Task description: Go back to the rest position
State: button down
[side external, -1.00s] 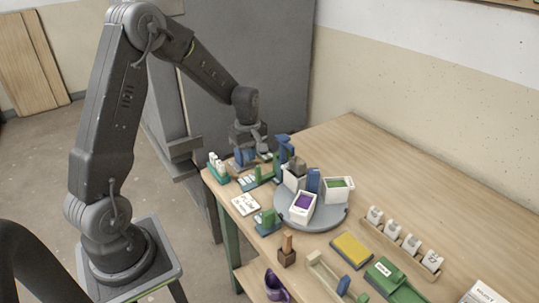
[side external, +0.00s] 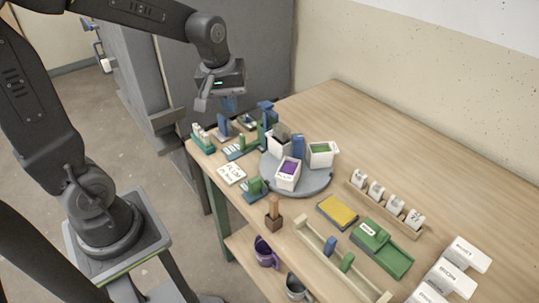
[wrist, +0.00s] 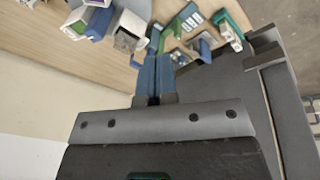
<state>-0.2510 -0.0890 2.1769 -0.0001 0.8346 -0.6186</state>
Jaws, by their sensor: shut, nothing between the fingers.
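My gripper (side external: 229,104) is raised in the air above the far left end of the table, clear of the things below it. Its blue fingers are together with nothing between them, as the wrist view (wrist: 154,75) also shows. Below it stand small blue and green stands and holders (side external: 241,143). A grey round turntable (side external: 310,186) carries white buckets, one with purple glaze (side external: 288,172) and one with green glaze (side external: 321,153). In the wrist view the buckets are at the upper left, partly cut off.
A yellow sponge-like block (side external: 338,212), a green tray (side external: 385,250) and a wooden rack of white tags (side external: 384,205) lie to the right. White labelled blocks (side external: 455,270) are at the lower right. A tall grey panel (side external: 255,55) stands behind my gripper. The table's far right is bare.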

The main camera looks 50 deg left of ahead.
jog(key=s+d+r+m+t, duration=0.1)
jog(key=s+d+r+m, duration=0.1)
jog(key=s+d+m, duration=0.2)
jog(key=s+d+r+m+t, duration=0.2)
jog(key=s+d+r+m, duration=0.1)
jog(key=s+m, duration=0.3)
jog(key=s+d, duration=0.1)
jog(key=s, duration=0.1)
jog(key=shift+s+d+h, duration=0.2)
jog(key=shift+s+h, duration=0.1)
jog(key=shift+s, duration=0.1)
jog(key=shift+r, duration=0.1)
